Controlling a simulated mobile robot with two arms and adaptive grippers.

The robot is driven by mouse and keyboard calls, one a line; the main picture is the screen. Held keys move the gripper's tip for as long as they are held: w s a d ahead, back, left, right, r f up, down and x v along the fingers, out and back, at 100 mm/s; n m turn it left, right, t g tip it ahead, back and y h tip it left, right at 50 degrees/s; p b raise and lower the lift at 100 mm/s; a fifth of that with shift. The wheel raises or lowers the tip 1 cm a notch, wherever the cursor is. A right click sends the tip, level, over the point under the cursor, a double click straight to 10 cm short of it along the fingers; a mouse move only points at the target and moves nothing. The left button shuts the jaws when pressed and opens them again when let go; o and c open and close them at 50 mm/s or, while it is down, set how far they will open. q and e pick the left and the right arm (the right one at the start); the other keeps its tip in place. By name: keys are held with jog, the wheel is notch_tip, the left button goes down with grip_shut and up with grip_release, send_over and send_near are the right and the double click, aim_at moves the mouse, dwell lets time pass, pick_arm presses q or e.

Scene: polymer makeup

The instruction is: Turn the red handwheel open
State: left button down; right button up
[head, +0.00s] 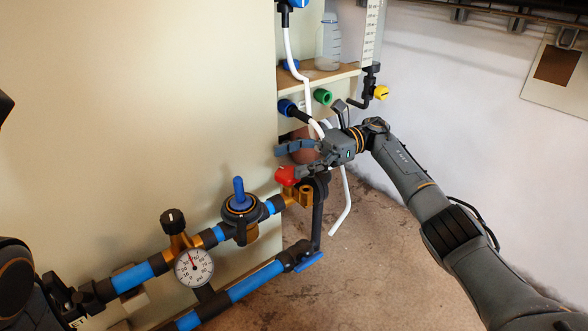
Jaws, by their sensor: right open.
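My right gripper (287,161) is open at centre right, its fingers pointing left. A bright red handle (285,176) sits at the lower fingertip, above a brass valve (300,194) at the right end of the upper pipe. I cannot tell whether the fingertip touches it. A dull reddish, rounded shape (303,153) shows between and behind the fingers, partly hidden by them. I cannot tell which of these two red parts is the handwheel. Dark parts of my left arm show at the lower left; its gripper cannot be made out.
A pressure gauge (193,267) and a blue-handled valve (240,204) sit on the blue and black piping. A shelf (318,76) with a clear bottle (328,48) stands above. White tubes (344,205) hang behind my gripper. Floor at right is clear.

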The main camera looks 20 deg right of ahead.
notch_tip(320, 180, up, 7)
dwell(0.3)
